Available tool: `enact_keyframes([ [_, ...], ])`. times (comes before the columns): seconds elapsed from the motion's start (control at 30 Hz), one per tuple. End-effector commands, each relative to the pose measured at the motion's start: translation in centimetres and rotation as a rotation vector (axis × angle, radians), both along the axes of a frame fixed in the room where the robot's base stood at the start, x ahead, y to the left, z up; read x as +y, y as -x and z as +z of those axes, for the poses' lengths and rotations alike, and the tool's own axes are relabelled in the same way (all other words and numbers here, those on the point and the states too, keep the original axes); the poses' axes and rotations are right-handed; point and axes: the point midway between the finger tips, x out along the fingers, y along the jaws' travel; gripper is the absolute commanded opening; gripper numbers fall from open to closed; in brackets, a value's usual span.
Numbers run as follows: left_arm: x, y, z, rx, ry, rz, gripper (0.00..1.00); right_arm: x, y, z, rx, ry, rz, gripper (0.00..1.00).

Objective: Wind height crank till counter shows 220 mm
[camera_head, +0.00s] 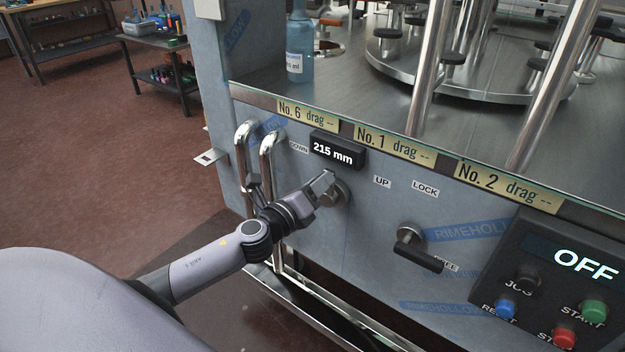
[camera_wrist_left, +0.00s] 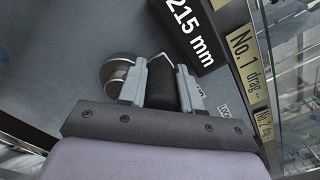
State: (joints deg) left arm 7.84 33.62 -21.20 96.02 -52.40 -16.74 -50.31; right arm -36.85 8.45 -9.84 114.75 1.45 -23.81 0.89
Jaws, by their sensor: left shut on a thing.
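The counter (camera_head: 333,152) is a black block on the machine's front panel and reads 215 mm. It also shows in the left wrist view (camera_wrist_left: 188,30). The height crank (camera_head: 339,193) sits just below it, a round metal hub mostly covered by my gripper. My left gripper (camera_head: 321,189) is at the crank. In the left wrist view its two fingers (camera_wrist_left: 162,88) are shut on the crank's dark handle (camera_wrist_left: 161,87), with the metal hub (camera_wrist_left: 116,72) to the left. Labels DOWN (camera_head: 299,147) and UP (camera_head: 382,182) flank the counter. My right gripper is out of view.
A black lever (camera_head: 418,256) sits right of the crank, between LOCK and FREE labels. Chrome rails (camera_head: 268,165) stand left of my gripper. A control box (camera_head: 545,280) showing OFF, with coloured buttons, is at lower right. A blue bottle (camera_head: 299,50) stands on the deck above.

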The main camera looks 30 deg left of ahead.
Motion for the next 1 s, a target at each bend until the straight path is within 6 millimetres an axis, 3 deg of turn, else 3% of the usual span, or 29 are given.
enact_keyframes([
  [0.7,-0.66,0.04,-0.03,-0.006,-0.073,-0.001,0.0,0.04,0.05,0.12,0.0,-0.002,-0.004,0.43],
  [0.73,-0.66,0.04,-0.03,-0.006,-0.073,-0.001,0.4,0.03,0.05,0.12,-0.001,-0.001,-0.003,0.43],
  [0.8,-0.66,0.04,-0.04,-0.006,-0.073,-0.001,0.59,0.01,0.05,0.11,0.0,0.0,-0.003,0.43],
  [1.0,-0.6,0.04,-0.04,-0.005,-0.074,0.0,0.59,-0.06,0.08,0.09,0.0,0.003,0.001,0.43],
])
